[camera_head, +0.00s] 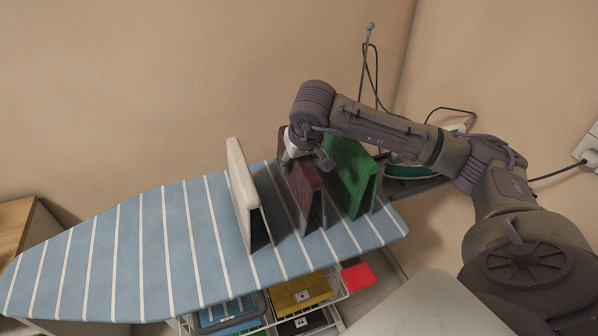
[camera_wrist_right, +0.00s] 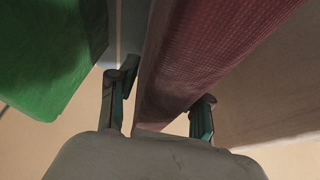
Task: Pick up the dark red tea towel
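The dark red tea towel (camera_head: 308,196) stands folded like a tent on the striped ironing board (camera_head: 130,245), between a cream towel (camera_head: 241,188) and a green towel (camera_head: 352,174). My right gripper (camera_head: 308,152) is at its top edge, reaching in from above. In the right wrist view, the red towel (camera_wrist_right: 196,60) runs between the two fingers of the gripper (camera_wrist_right: 166,88). The fingers are apart; a gap shows on the left side, and the right finger is close against the cloth, contact unclear. My left gripper is not in view.
The green towel (camera_wrist_right: 45,50) stands close on one side of the gripper, the cream towel (camera_wrist_right: 262,75) on the other. An iron (camera_head: 412,169) rests at the board's far right end. A wire basket (camera_head: 340,291) with folded items is below. The board's left half is clear.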

